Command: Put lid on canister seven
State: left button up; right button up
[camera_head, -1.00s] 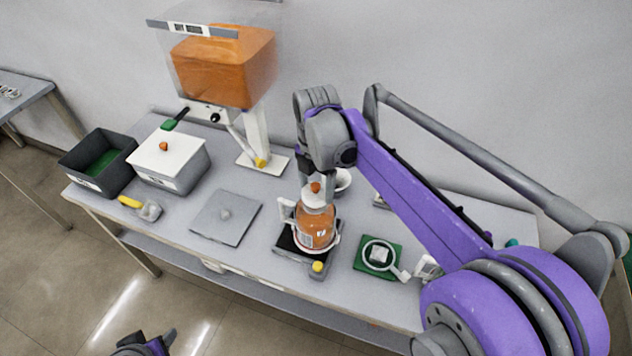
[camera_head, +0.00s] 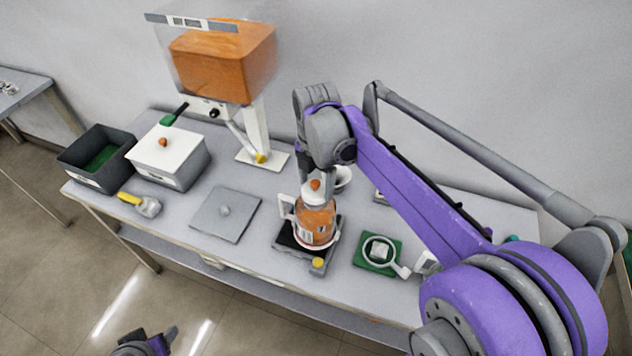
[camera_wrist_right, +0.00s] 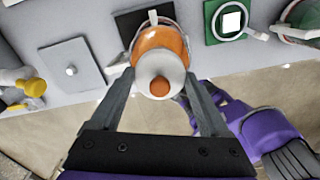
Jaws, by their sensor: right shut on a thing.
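The canister (camera_head: 314,222) is a clear jar of orange contents with a white handle and a dark mark on its front. It stands upright on the black plate of a small stand (camera_head: 288,243). The white lid (camera_head: 313,192) with an orange knob sits at the canister's mouth; whether it is fully seated I cannot tell. My right gripper (camera_head: 316,180) is over the canister, its fingers on either side of the lid, shut on it. In the right wrist view the lid (camera_wrist_right: 159,72) lies between the fingertips. My left gripper (camera_head: 145,345) is low at the bottom edge, away from the table.
A green mat (camera_head: 366,260) with a white ring lies right. A white-lidded box (camera_head: 166,158), a dark bin (camera_head: 97,160) and an orange-filled dispenser (camera_head: 222,62) stand left and behind. A white bowl (camera_head: 343,178) is behind the gripper.

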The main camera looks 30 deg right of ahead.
pick_arm(q)
jog(key=shift+s+f+b, duration=0.3)
jog(key=shift+f+b, duration=0.25)
jog(key=shift+f, duration=0.2)
pick_arm(e)
jog(key=shift+f, duration=1)
dwell(0.3)
jog(key=o, duration=1.2)
jog(key=shift+c, duration=0.2)
jog(key=shift+r+p, duration=1.7)
jog(key=shift+r, duration=1.9)
jog(key=c, duration=0.5)
pick_arm(q)
jog(key=r, duration=0.1)
jog(key=w+r, duration=0.1)
jog(key=r, duration=0.1)
jog(key=w+r, duration=0.1)
jog(key=r, duration=0.1)
jog(key=shift+w, duration=0.2)
pick_arm(e)
jog(key=shift+f, duration=0.1)
grip_shut()
